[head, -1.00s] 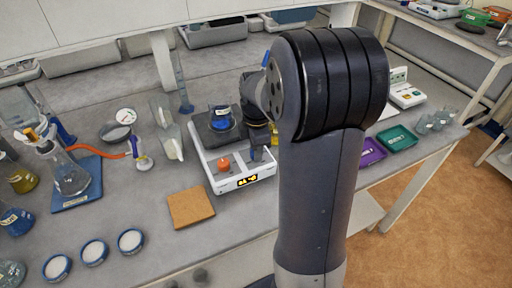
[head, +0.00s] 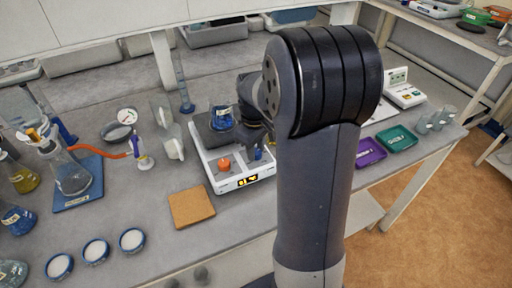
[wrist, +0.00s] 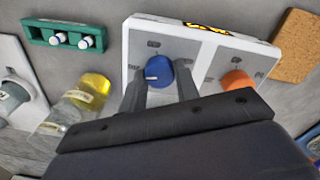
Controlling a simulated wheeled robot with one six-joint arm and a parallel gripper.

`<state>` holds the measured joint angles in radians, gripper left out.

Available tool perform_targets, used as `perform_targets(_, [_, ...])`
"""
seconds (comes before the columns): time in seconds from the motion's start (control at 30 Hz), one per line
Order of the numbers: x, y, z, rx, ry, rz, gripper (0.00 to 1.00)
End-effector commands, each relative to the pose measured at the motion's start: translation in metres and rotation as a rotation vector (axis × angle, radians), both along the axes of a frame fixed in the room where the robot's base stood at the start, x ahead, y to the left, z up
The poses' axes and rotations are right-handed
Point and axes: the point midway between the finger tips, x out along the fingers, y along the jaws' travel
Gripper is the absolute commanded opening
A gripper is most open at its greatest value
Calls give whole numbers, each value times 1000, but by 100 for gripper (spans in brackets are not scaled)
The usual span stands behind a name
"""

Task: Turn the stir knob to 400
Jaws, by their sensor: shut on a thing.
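The white hotplate stirrer (head: 223,185) stands on the grey bench with a lit yellow display (head: 247,181) on its front; the digits are too small to read surely. It has an orange knob (head: 224,165) at left and a blue knob (head: 259,154) at right in the head view. In the wrist view the blue knob (wrist: 159,71) sits between the fingers of my gripper (wrist: 161,78), which is shut on it. A pale mark shows on the knob's left side. The orange knob (wrist: 237,82) is apart, to the right. The scale labels are not legible.
A blue-bottomed flask (head: 221,118) stands on the stirrer's plate. A cork mat (head: 190,207) lies in front left. Purple (head: 370,152) and teal (head: 397,138) trays lie right.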

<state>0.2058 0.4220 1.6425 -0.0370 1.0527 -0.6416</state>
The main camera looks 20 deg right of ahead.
Motion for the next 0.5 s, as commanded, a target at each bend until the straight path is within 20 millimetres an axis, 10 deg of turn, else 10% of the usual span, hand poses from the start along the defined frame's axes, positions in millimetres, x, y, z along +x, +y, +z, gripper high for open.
perform_targets(0.5, [1, 0, 1, -1, -1, -488, 7])
